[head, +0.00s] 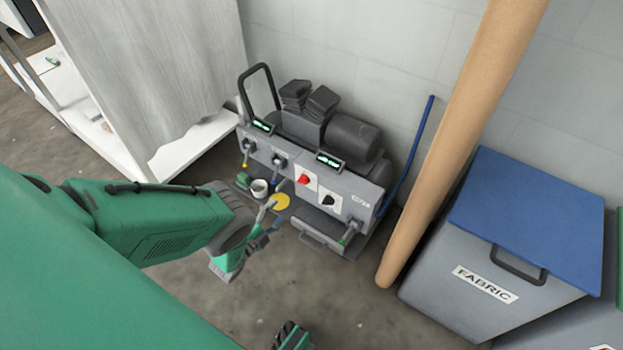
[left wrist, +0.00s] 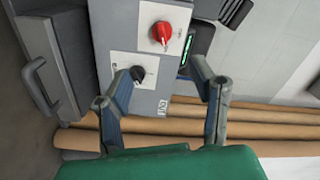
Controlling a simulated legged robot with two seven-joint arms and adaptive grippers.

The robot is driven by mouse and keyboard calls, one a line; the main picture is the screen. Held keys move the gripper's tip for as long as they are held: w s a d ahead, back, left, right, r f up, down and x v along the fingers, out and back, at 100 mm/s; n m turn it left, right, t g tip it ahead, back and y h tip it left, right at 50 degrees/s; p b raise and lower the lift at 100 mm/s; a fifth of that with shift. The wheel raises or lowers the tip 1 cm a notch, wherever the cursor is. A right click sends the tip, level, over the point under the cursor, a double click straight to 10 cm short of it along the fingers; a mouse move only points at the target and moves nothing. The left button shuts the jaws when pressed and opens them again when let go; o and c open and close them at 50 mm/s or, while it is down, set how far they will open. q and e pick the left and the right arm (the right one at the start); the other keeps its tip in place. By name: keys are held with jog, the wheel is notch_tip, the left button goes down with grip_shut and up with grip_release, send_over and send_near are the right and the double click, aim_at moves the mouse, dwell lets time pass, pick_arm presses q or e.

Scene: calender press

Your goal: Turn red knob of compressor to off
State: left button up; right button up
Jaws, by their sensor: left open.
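The compressor (head: 322,160) is a grey unit with a dark motor on top, standing against the wall. Its red knob (head: 304,180) sits on a white plate on the front panel. The red knob (left wrist: 162,33) also shows in the left wrist view, at the upper middle, beyond the fingertips. A black knob (left wrist: 138,75) on another white plate is closer to the fingers. My left gripper (head: 270,216) is in front of the panel, lower left of the red knob. In the left wrist view its fingers (left wrist: 161,92) are wide apart, empty and clear of the red knob.
A brown roll (head: 462,140) leans to the right of the compressor, near a blue bar (head: 408,155). A fabric bin (head: 450,295) with a blue lid is further right. A white cabinet (head: 160,75) stands at left.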

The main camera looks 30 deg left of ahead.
aim_at(302, 184)
pick_arm(q)
jog(key=w+b, duration=0.1)
jog(key=w, duration=0.3)
jog(key=w+d+b, duration=0.1)
jog(key=w+b, duration=0.1)
jog(key=w, duration=0.3)
jog(key=w+b, duration=0.2)
jog(key=w, duration=0.3)
jog(key=shift+d, duration=0.15)
jog(key=c, duration=1.1)
